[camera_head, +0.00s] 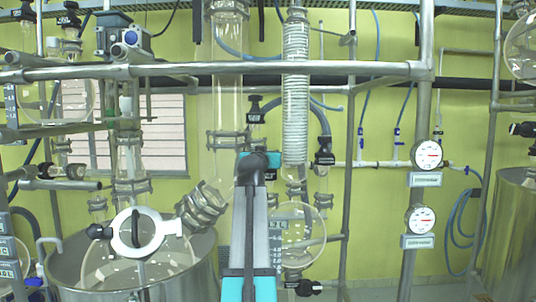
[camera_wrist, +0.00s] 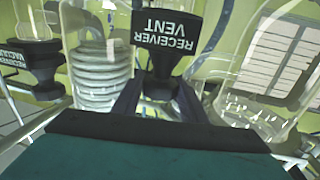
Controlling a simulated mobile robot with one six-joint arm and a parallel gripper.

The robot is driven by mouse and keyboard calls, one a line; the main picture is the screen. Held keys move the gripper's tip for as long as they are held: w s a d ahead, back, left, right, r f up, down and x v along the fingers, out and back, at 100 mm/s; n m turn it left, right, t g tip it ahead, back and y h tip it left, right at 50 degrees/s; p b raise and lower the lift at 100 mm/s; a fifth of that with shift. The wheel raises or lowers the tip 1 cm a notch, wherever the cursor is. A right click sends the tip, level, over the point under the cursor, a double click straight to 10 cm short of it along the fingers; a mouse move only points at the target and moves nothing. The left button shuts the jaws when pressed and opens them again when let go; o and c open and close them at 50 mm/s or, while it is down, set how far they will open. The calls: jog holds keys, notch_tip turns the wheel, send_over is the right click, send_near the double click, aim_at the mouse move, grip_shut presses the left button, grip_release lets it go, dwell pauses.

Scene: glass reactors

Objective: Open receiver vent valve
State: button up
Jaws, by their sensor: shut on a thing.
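The receiver vent valve has a black handle (camera_wrist: 166,38) with white "RECEIVER VENT" lettering, upside down in the wrist view. My gripper (camera_wrist: 157,92) is shut on the lower, narrower part of this handle, with one dark finger on each side. The stem below is partly hidden between the fingers and by the gripper body. In the head view, a black valve handle (camera_head: 254,108), seemingly the same one, shows just above the end of my arm. My fingers are hidden there behind my own arm. I cannot tell the valve's turn angle.
A similar black "RECEIVER VACUUM" handle (camera_wrist: 30,62) is at the left in the wrist view, near the coiled condenser (camera_wrist: 100,75). In the head view, the condenser (camera_head: 295,90), a round flask (camera_head: 303,228) and a metal rail (camera_head: 190,70) crowd the arm.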

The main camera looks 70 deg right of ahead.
jog(key=shift+s+r+n+t+y+p, duration=0.1)
jog(key=shift+n+t+y+p, duration=0.2)
jog(key=shift+n+t+p, duration=0.8)
jog(key=shift+t+y+p, duration=0.3)
jog(key=shift+t+p, duration=0.3)
jog(key=shift+p, duration=1.3)
jog(key=shift+f+b, duration=0.25)
jog(key=shift+b, duration=0.15)
jog(key=shift+n+t+b, duration=0.3)
jog(key=shift+t, duration=0.1)
jog(key=shift+n+t+y+b, duration=0.3)
jog(key=shift+t+y+b, duration=0.05)
jog(key=shift+t+y, duration=0.05)
jog(key=shift+f+b, duration=0.1)
jog(key=shift+b, duration=0.3)
jog(key=n+t+y+b, duration=0.2)
jog(key=t+b, duration=0.1)
jog(key=b, duration=0.5)
jog(key=n+t+y+b, duration=0.2)
jog(key=b, duration=0.3)
jog(key=shift+n+y, duration=0.3)
jog(key=shift+y, duration=0.1)
jog(key=shift+t+b, duration=0.3)
